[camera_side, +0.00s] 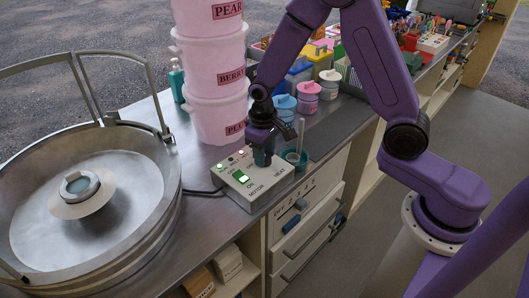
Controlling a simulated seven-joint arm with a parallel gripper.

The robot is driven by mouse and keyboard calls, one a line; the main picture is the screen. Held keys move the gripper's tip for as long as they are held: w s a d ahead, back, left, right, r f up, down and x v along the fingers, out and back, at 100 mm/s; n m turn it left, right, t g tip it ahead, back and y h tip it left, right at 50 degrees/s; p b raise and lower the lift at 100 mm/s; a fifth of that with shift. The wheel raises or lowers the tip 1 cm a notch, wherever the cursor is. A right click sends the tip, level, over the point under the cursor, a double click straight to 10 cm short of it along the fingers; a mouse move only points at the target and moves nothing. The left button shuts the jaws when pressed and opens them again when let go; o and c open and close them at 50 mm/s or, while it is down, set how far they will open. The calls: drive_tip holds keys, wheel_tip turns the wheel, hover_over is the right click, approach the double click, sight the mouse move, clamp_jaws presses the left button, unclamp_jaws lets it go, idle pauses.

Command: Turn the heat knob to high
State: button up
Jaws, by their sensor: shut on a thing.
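The control box (238,183) is pale grey and stands at the counter's front edge. Its face is lettered ON, MOTOR and HEAT, with a lit green switch (240,176) above MOTOR and small lights at the back. My gripper (264,147) points down over the box's right part, on the HEAT side. It is shut on the heat knob (262,159), a dark upright knob whose top the fingers hide. I cannot tell which way the knob's mark points.
A teal cup (296,158) with a spoon stands close to the right of my gripper. Stacked pink tubs (215,120) rise just behind. A large steel floss pan (95,215) fills the left. Small lidded jars (284,106) stand behind right. A cable runs left from the box.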

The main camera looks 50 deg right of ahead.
drive_tip(key=m, duration=0.5)
drive_tip(key=shift+m, duration=0.3)
idle(0.4)
drive_tip(key=o, duration=1)
drive_tip(key=shift+o, duration=0.2)
drive_tip(key=shift+r, duration=0.1)
wheel_tip(320, 180, up, 17)
drive_tip(key=shift+w+a+r, duration=0.15)
drive_tip(key=shift+a, duration=0.2)
